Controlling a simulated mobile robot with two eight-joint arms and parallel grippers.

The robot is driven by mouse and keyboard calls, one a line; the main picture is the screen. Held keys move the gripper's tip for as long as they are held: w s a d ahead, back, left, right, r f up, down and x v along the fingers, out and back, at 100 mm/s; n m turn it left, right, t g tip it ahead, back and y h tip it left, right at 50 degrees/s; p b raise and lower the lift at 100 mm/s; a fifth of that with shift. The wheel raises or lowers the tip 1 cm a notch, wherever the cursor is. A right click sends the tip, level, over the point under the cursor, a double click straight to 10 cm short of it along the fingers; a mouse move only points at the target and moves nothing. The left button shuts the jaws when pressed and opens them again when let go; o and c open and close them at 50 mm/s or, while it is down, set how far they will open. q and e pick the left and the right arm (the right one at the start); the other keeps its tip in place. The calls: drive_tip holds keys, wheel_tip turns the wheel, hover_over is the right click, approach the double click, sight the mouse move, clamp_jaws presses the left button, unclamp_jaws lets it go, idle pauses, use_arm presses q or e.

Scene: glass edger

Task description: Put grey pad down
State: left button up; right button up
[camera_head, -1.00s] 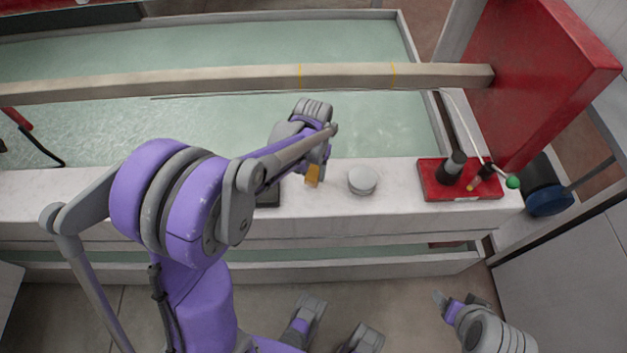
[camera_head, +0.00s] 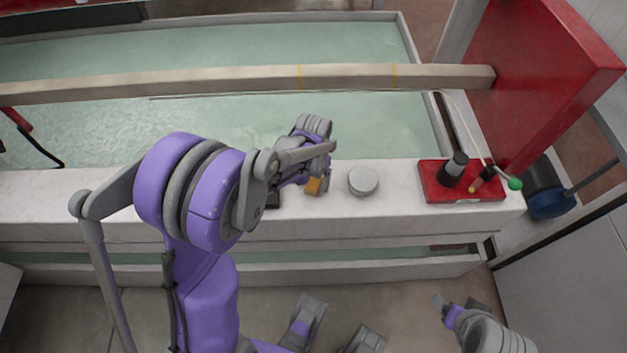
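My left gripper (camera_head: 314,180) is low over the white ledge, seen from above. My own wrist and forearm cover most of its fingers, so I cannot see whether they are open. A dark grey flat piece (camera_head: 274,198), perhaps the grey pad, shows on the ledge left of the orange block, mostly hidden by my arm. A round light grey disc (camera_head: 363,181) lies on the ledge right of the gripper, apart from it. My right gripper (camera_head: 457,303) is at the lower right, its fingertips apart and empty.
The white ledge (camera_head: 400,200) runs along the front of a water-filled trough (camera_head: 230,130). A long beam (camera_head: 250,80) crosses the trough to a red panel (camera_head: 540,80). A red tray (camera_head: 450,193) with dark knobbed tools stands right of the disc. Ledge between disc and tray is clear.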

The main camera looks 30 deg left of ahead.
sight(314, 183)
use_arm(q)
drive_tip(key=shift+r, duration=0.55)
wheel_tip(314, 183, up, 11)
drive_tip(key=p, duration=0.2)
drive_tip(key=s+d+m+t, duration=0.1)
drive_tip(key=s+d+t, duration=0.1)
drive_tip(key=s, duration=0.6)
drive_tip(key=s+d+r+t, duration=0.1)
drive_tip(key=s+d+t, duration=0.2)
drive_tip(key=s, duration=0.6)
drive_tip(key=shift+d+m, duration=0.4)
drive_tip(key=shift+d, duration=0.5)
drive_tip(key=shift+r, duration=0.1)
